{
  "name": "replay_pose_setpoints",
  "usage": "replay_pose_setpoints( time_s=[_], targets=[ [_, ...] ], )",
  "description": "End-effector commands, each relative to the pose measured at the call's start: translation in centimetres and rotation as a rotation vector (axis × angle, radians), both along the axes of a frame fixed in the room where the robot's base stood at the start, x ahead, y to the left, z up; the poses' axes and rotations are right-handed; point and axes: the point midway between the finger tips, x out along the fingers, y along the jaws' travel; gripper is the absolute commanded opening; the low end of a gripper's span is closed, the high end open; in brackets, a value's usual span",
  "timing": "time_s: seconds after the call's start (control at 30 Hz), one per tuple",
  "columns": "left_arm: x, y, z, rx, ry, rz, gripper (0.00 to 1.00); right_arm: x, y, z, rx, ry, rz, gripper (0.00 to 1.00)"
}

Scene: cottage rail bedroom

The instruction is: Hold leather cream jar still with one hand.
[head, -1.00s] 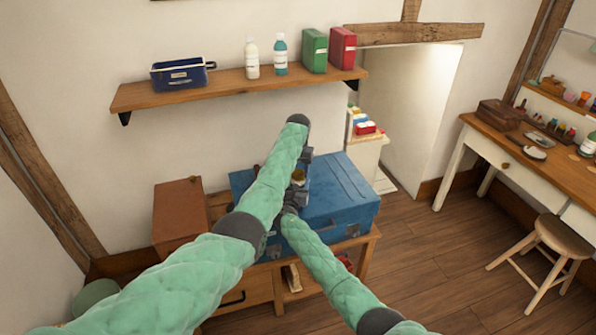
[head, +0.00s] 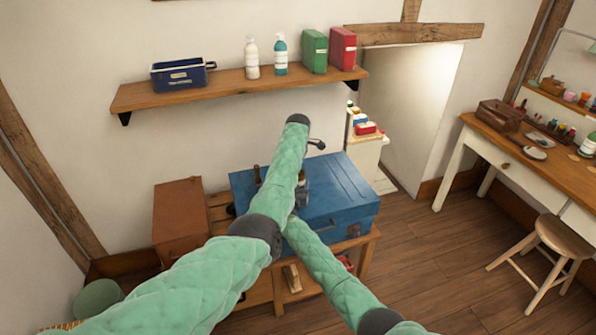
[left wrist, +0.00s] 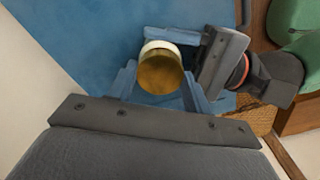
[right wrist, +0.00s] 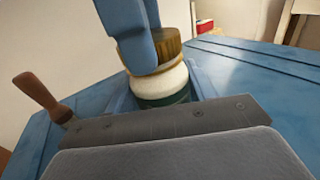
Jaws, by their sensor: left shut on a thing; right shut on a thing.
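The leather cream jar has a gold-brown lid (left wrist: 162,74), a white neck and a dark green label (right wrist: 165,98). It stands upright on the blue trunk (head: 345,197). My left gripper (right wrist: 137,35) comes down from above, its blue fingers shut on the lid, which also shows in the right wrist view (right wrist: 150,52). My right gripper (left wrist: 207,55) reaches in from the side, low at the jar, and is shut on its body; its fingertips are partly hidden. In the head view my left arm covers most of the jar and the left gripper.
A wooden-handled tool (right wrist: 38,94) stands near the jar at the trunk's left. A brown box (head: 180,215) is left of the trunk. Above, a wall shelf (head: 230,86) holds bottles, boxes and a blue bin (head: 180,75). A desk (head: 500,150) and stool (head: 560,237) stand right.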

Motion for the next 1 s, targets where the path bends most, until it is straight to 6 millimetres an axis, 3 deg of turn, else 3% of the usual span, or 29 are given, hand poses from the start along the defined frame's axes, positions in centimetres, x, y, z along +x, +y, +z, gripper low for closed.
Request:
replay_pose_setpoints(
  time_s=[0.3, 0.43, 1.0],
  targets=[
    [0.22, 0.0, 0.33, -0.003, -0.006, 0.473, 0.22, -0.15, 0.2, -0.13, 0.0, 0.001, 0.002, 0.0],
    [0.21, -0.03, 0.33, -0.003, -0.006, 0.601, 0.22, -0.15, 0.19, -0.13, 0.0, 0.001, 0.001, 0.0],
    [0.19, 0.01, 0.31, -0.002, -0.007, 0.629, 0.22, -0.11, 0.1, -0.16, -0.001, 0.002, 0.001, 0.0]
  ],
)
